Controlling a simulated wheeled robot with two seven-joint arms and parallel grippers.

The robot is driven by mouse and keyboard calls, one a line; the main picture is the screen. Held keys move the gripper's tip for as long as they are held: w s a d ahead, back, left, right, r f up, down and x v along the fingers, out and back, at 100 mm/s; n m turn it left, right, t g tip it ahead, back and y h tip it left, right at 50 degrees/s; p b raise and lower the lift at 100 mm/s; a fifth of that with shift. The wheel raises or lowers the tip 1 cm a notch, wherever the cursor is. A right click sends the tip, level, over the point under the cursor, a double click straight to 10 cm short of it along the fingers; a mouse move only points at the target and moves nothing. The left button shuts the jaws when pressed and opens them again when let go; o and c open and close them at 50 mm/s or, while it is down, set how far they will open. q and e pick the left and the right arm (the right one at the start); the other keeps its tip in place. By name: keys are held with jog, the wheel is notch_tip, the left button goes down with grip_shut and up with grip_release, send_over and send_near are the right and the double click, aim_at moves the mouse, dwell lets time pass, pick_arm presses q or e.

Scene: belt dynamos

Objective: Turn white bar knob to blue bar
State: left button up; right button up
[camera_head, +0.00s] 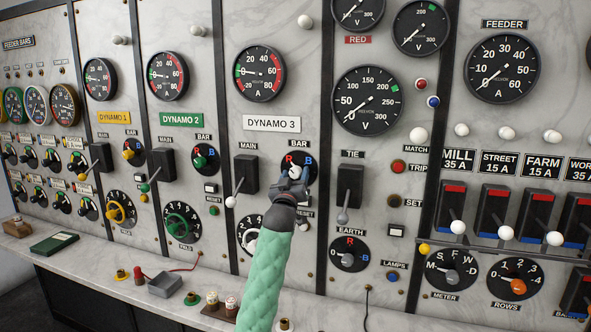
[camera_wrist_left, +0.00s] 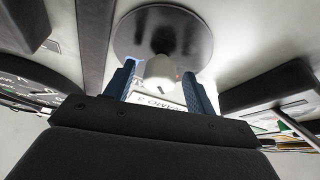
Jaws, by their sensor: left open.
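The Dynamo 3 bar dial (camera_head: 299,160) is a black disc marked with a red R at left and a blue B at right. Its white knob (camera_wrist_left: 160,72) shows in the left wrist view, on the dark disc. In the head view my gripper mostly hides the knob, so I cannot tell which letter it points to. My left gripper (camera_head: 292,174) is at the dial with its fingers toward the panel. In the left wrist view its blue fingers are open, one on each side of the white knob, with gaps visible. My right gripper is in neither view.
The Dynamo 3 main switch (camera_head: 246,174) with its white-tipped lever stands just left of the dial. The tie switch (camera_head: 349,186) is to the right. A shelf (camera_head: 330,302) with small items runs below the panels.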

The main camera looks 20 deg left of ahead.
pick_arm(q)
jog(key=shift+w+r, duration=0.3)
jog(key=shift+w, duration=0.25)
jog(key=shift+w+a, duration=0.1)
jog(key=shift+w, duration=0.1)
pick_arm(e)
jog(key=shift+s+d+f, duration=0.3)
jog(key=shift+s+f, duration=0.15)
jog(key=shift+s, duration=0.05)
pick_arm(q)
jog(key=c, duration=1)
jog(key=shift+o, duration=0.2)
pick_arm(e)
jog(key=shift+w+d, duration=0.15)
